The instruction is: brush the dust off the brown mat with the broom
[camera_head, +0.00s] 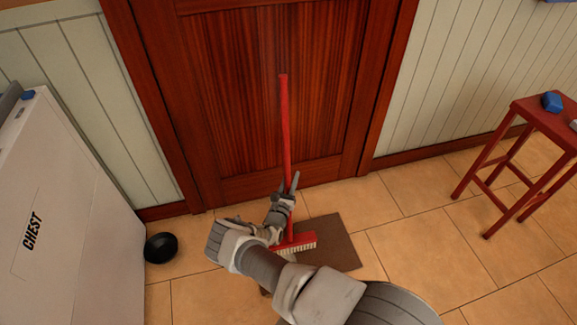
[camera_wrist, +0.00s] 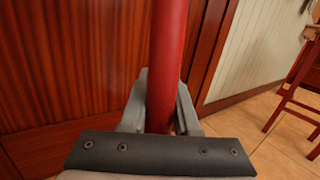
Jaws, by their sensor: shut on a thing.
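The red broom stands nearly upright in front of the wooden door; its handle (camera_head: 284,125) rises above my gripper (camera_head: 290,186). Its red head with pale bristles (camera_head: 300,245) is over the brown mat (camera_head: 340,244); I cannot tell if the bristles touch it. My gripper is shut on the handle low down, and the wrist view shows the red handle (camera_wrist: 166,62) between the two grey fingers (camera_wrist: 160,105). My arm hides the near left part of the mat. I cannot make out any dust on the visible part.
The wooden door (camera_head: 270,90) is close behind the broom. A white chest (camera_head: 60,200) stands at the left, with a black bowl (camera_head: 161,248) on the floor beside it. A red stool (camera_head: 545,112) with a blue object (camera_head: 551,102) stands at the right. Tiled floor right of the mat is clear.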

